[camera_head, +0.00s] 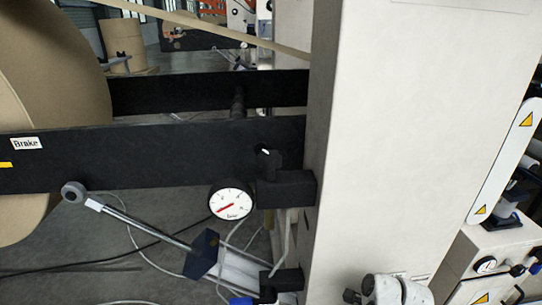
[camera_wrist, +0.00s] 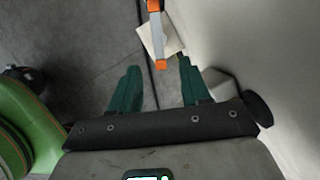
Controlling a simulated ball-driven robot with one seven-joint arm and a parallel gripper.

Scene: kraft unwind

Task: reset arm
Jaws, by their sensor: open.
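My gripper (camera_wrist: 159,68) shows in the wrist view with its two green fingers spread well apart. Nothing is held between them. Beyond the fingertips is a grey bar with orange ends (camera_wrist: 155,30), lying over a pale flat piece (camera_wrist: 172,42) beside the light wall. I cannot tell how far it is from the fingers. The gripper cannot be made out in the head view.
In the head view, a large cream machine column (camera_head: 410,150) stands right of two black beams (camera_head: 130,155). A dial gauge (camera_head: 231,202) and a black knob (camera_head: 266,160) sit beside it. A brown paper roll (camera_head: 50,80) is at left. Cables (camera_head: 100,265) cross the grey floor.

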